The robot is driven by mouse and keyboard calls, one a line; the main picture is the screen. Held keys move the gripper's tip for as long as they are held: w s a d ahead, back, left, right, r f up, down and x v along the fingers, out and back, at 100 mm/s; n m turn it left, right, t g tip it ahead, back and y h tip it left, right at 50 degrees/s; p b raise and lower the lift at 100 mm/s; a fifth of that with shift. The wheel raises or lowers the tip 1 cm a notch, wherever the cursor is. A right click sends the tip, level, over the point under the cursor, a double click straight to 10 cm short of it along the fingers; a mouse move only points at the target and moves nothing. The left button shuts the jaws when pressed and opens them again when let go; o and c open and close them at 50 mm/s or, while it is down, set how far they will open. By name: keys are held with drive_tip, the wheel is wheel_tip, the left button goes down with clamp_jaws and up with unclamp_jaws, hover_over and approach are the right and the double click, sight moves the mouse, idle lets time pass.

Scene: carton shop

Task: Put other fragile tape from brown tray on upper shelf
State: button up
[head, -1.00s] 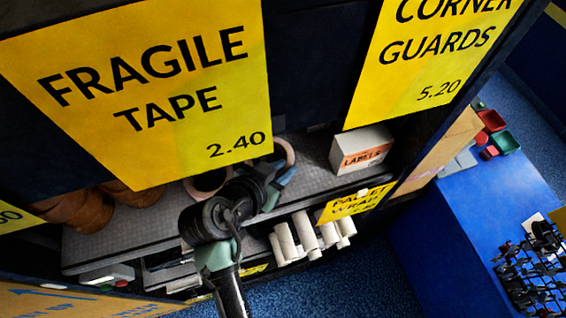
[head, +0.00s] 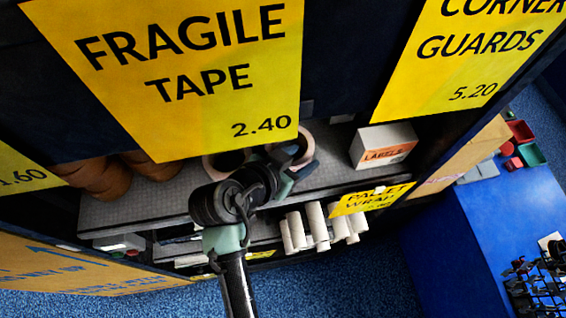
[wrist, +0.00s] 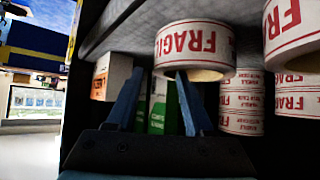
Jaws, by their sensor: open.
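Two rolls of fragile tape stand on the grey shelf (head: 160,190) behind the yellow fragile tape sign (head: 190,60): a left roll (head: 222,165) and a right roll (head: 303,140), partly hidden by my arm. My gripper (head: 296,180) is open at the right roll. In the wrist view, which is upside down, a white roll with red lettering (wrist: 190,40) is at my open fingertips (wrist: 160,75). The right finger overlaps its ring opening; I cannot tell if they touch. Another roll (wrist: 292,35) is to the right. I do not see a brown tray.
Stacked fragile rolls (wrist: 242,103) are farther back. A labels box (head: 382,145) stands right of my gripper. Brown rolls (head: 100,178) are at the shelf's left. A blue counter (head: 470,240) is at right.

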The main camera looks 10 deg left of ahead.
drive_tip(key=b+v, duration=0.2)
drive_tip(key=v, duration=0.9)
drive_tip(key=shift+d, duration=0.1)
